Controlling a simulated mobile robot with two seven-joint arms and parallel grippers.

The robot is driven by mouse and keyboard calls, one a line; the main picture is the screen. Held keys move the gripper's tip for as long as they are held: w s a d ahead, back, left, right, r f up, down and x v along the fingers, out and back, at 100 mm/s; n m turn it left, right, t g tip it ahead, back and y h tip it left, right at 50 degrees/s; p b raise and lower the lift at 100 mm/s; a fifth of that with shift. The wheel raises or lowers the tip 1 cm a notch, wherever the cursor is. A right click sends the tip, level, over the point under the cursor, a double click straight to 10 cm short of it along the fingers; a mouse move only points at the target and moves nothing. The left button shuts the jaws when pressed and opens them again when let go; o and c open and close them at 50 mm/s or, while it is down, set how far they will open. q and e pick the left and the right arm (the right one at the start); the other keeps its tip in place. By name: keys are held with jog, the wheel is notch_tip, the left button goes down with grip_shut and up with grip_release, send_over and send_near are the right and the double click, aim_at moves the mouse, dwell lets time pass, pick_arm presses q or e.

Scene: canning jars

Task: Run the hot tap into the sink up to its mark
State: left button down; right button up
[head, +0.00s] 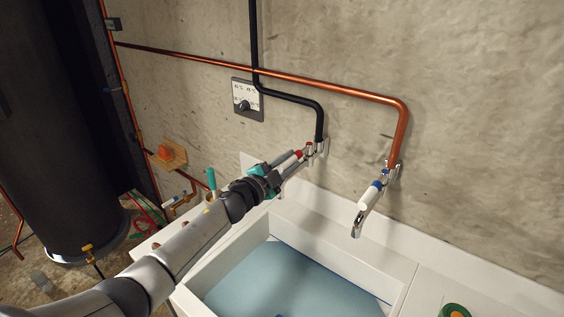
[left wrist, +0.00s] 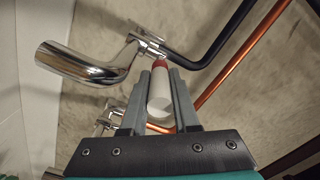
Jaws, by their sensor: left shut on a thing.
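The hot tap (head: 309,148), with a red collar and a black pipe above, is on the wall over the white sink (head: 345,262). My left gripper (head: 291,164) is shut on its white lever handle. In the left wrist view the handle (left wrist: 160,104) lies between the gripper's fingers (left wrist: 161,80), and the chrome spout (left wrist: 85,62) curves off to the left. I cannot make out a stream from the spout. Pale blue water (head: 285,282) appears to lie in the sink. I cannot make out the sink's mark clearly. My right gripper is not in view.
The cold tap (head: 370,195), with a blue collar and a copper pipe (head: 400,135), is to the right. A dial panel (head: 247,100) is on the wall. A dark tank (head: 55,120) stands at left. A green-rimmed round thing (head: 454,311) is on the right counter.

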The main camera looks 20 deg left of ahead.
pick_arm(q)
jog(key=c, duration=1)
grip_release()
jog(key=o, duration=0.3)
jog(key=shift+d, duration=0.1)
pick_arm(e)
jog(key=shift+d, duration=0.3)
pick_arm(q)
jog(key=shift+s, duration=0.1)
jog(key=shift+b+v, duration=0.3)
jog(key=shift+v, duration=7.25)
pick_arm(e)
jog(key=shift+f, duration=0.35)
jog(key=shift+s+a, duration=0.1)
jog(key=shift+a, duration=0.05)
